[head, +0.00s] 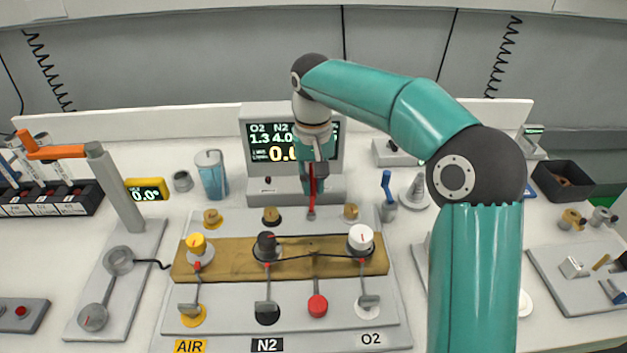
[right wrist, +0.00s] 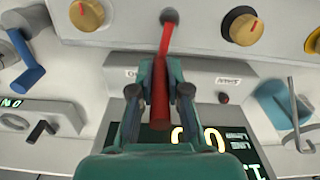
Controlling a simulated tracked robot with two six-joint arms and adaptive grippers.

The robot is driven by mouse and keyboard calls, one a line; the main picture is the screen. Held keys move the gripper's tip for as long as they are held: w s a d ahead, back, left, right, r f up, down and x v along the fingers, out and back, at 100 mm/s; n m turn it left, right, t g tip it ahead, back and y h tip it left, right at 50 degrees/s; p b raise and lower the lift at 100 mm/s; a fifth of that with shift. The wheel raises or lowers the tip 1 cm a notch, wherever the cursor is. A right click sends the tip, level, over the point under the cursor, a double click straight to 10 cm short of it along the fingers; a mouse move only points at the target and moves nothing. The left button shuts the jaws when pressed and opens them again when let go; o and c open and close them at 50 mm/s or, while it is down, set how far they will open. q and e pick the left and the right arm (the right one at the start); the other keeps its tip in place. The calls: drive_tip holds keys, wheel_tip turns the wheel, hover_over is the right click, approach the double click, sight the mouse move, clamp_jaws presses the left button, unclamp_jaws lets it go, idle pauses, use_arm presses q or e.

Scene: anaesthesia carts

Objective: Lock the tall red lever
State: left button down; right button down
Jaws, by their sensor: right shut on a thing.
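The tall red lever (head: 311,200) stands at the back edge of the grey valve panel (head: 232,222), between two brass knobs and in front of the display. It looks roughly upright in the head view. My right gripper (head: 314,178) reaches down from above and is shut on the lever's upper part. In the right wrist view the lever's thin red stem (right wrist: 165,42) runs from a grey pivot into a thicker grip between my teal fingers (right wrist: 159,92). Part of the grip is hidden by the fingers. My left gripper is not in view.
The display unit (head: 262,112) stands close behind the lever, partly covered by my right arm. A blue-handled lever (head: 387,187) is to the right, a blue cup (head: 211,176) to the left. Yellow, black and white knobs sit on the brown strip (head: 222,262) in front.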

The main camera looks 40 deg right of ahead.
drive_tip(key=shift+w+a+r+n+p, duration=0.1)
drive_tip(key=shift+a+r+n+p, duration=0.15)
drive_tip(key=shift+n+p, duration=0.45)
drive_tip(key=shift+w+f+p, duration=0.1)
drive_tip(key=shift+p, duration=0.3)
drive_tip(key=shift+f, duration=0.15)
drive_tip(key=c, duration=1.1)
unclamp_jaws()
drive_tip(key=shift+c, duration=0.2)
wheel_tip(320, 180, up, 11)
drive_tip(key=shift+r, duration=0.45)
